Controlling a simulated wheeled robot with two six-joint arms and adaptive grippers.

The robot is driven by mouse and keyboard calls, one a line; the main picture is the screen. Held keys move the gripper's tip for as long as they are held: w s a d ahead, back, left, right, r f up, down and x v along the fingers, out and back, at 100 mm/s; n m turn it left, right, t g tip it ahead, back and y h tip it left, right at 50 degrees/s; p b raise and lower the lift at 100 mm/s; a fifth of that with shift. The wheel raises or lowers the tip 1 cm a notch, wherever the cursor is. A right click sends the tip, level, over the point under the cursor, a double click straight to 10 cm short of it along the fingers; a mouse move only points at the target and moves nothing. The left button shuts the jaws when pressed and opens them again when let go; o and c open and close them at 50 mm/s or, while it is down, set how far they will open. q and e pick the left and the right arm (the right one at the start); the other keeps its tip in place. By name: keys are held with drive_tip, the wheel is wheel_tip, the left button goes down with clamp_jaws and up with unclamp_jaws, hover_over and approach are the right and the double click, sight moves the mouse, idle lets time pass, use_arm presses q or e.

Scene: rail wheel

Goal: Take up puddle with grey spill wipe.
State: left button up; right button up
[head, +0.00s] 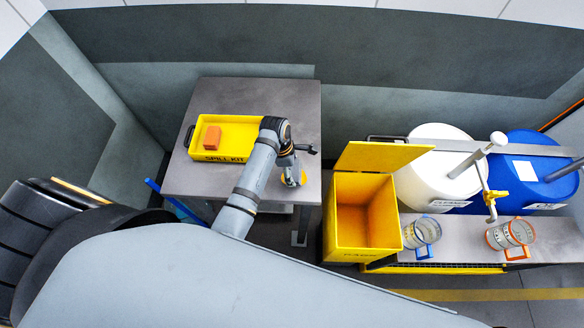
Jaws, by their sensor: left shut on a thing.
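My left gripper (293,181) points down at the right part of the grey table (222,92), low over its top. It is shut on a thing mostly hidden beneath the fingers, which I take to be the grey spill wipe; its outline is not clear. A small yellow patch shows right at the fingertips; I cannot tell whether it is the puddle. No other grey wipe shows, and no separate puddle can be made out on the table. My right gripper is not in view.
A yellow spill kit tray (240,126) holding an orange block (212,138) stands left of my forearm. An open yellow bin (345,218) is right of the table. White (432,170) and blue (530,170) drums and two clear jugs (420,233) (509,234) are farther right.

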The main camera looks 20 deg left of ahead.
use_arm(q)
drive_tip(key=shift+f, duration=0.15)
drive_tip(key=shift+f, duration=0.4)
drive_tip(key=shift+a, duration=0.15)
idle(1.0)
drive_tip(key=shift+s+a, duration=0.3)
drive_tip(key=shift+a, duration=0.55)
drive_tip(key=shift+d, duration=0.15)
idle(0.6)
drive_tip(key=shift+w+d, duration=0.3)
drive_tip(key=shift+d, duration=0.65)
drive_tip(key=shift+w+d, duration=0.25)
drive_tip(key=shift+d, duration=0.65)
drive_tip(key=shift+a, duration=0.2)
drive_tip(key=shift+s+a, duration=0.3)
drive_tip(key=shift+a, duration=0.55)
idle(0.5)
